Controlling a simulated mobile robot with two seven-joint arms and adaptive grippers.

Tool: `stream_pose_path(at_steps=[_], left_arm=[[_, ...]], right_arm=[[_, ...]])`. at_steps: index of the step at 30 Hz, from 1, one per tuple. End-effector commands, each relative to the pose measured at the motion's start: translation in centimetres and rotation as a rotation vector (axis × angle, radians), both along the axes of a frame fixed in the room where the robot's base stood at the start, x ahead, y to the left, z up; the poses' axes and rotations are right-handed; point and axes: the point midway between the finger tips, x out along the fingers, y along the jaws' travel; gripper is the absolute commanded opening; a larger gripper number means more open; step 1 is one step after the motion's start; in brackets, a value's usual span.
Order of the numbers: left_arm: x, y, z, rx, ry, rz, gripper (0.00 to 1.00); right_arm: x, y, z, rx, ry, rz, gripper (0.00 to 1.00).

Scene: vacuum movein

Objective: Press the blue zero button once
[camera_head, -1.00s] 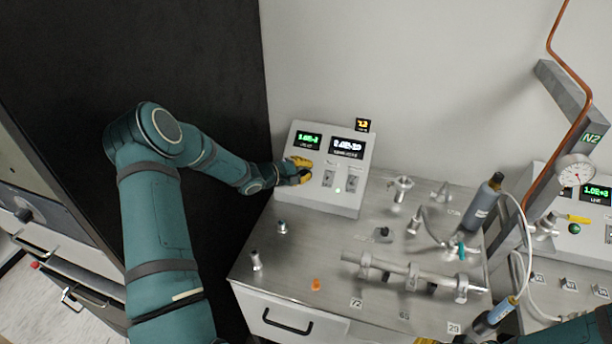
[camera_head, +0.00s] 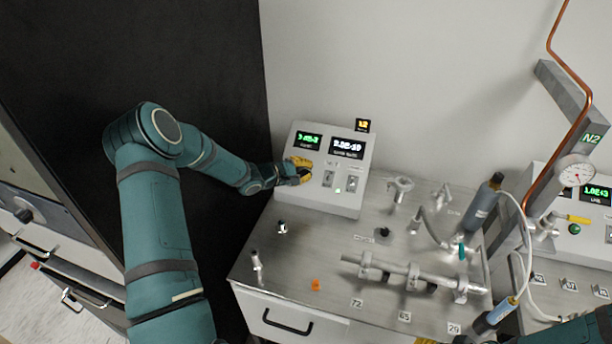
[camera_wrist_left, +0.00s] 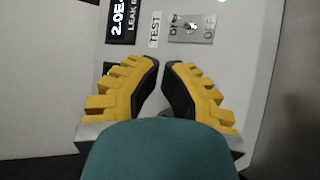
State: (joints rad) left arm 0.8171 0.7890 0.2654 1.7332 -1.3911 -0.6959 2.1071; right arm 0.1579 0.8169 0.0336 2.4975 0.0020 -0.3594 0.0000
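The grey control box (camera_head: 323,196) stands at the back of the steel bench. It has a green display (camera_head: 308,141), a white display (camera_head: 347,146) and switches below. My left gripper (camera_head: 303,170) is at the left of its front panel; whether it touches is unclear. In the left wrist view its yellow fingers (camera_wrist_left: 160,68) have tips almost together with nothing between. The TEST label (camera_wrist_left: 154,30) and an ON/OFF switch (camera_wrist_left: 191,28) show beyond them. No blue zero button is visible; the fingers cover part of the panel. A yellow tip at the bottom edge may be my right gripper (camera_head: 427,341).
The bench (camera_head: 330,250) carries metal fittings, a horizontal pipe assembly (camera_head: 412,276) and an orange piece (camera_head: 315,285). A blue-grey cylinder (camera_head: 483,208) and hose are at right. A pressure gauge (camera_head: 574,170) hangs farther right. A dark panel (camera_head: 215,65) stands at left.

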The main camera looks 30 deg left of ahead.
Motion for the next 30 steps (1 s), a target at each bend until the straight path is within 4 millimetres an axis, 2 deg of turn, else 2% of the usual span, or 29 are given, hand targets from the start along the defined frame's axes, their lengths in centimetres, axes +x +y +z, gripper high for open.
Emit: stream_pose_path(at_steps=[30], left_arm=[[0.61, 0.13, -0.85, 0.000, 0.000, 0.000, 0.00]], right_arm=[[0.00, 0.00, 0.27, 0.000, 0.000, 0.000, 0.47]])
